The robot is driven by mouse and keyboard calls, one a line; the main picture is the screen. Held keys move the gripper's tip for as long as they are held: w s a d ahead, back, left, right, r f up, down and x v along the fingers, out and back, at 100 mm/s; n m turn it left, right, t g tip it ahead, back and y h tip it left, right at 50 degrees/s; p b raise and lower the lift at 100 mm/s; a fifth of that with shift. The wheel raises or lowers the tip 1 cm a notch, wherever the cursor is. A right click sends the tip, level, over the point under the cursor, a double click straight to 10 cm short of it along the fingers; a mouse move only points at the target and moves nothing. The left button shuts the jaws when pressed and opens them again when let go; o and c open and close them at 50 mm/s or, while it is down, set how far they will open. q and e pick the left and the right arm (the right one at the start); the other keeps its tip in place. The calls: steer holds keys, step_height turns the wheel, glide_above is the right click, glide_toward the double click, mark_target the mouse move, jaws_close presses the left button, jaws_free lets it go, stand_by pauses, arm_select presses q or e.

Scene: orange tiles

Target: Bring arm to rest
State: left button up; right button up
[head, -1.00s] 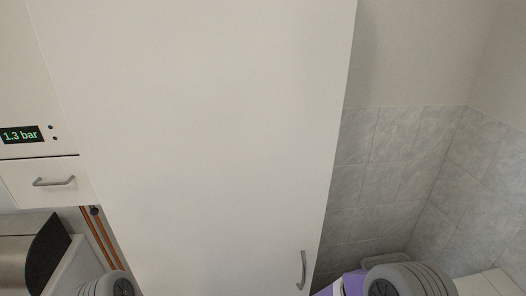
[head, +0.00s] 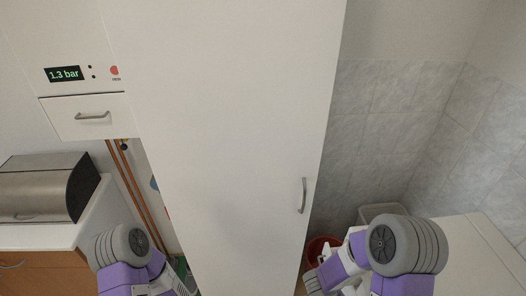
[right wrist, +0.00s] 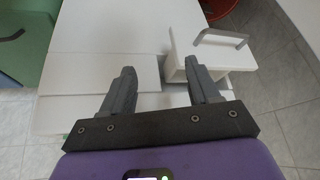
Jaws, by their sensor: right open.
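My right gripper (right wrist: 159,68) shows in the right wrist view with its two dark fingers wide apart and nothing between them. It points over white furniture boards, and I cannot tell how far off they are. In the head view, purple and grey links of my two arms show at the lower left and lower right. Neither gripper can be made out there, and my left gripper is hidden.
A tall white cabinet (head: 230,120) with a closed door stands in front. A steel bread box (head: 40,188) sits on the left counter. A red bucket (head: 318,249) stands right of the cabinet. A white drawer (right wrist: 207,58) juts out in the right wrist view.

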steer(key=s+a+f+n+g+y, duration=0.2)
steer(key=s+a+f+n+y, duration=0.7)
steer(key=s+a+f+n, duration=0.1)
steer(key=s+a, duration=0.1)
steer(key=a, duration=0.1)
steer(key=shift+a+f+g, duration=0.25)
steer(key=shift+a+g, duration=0.05)
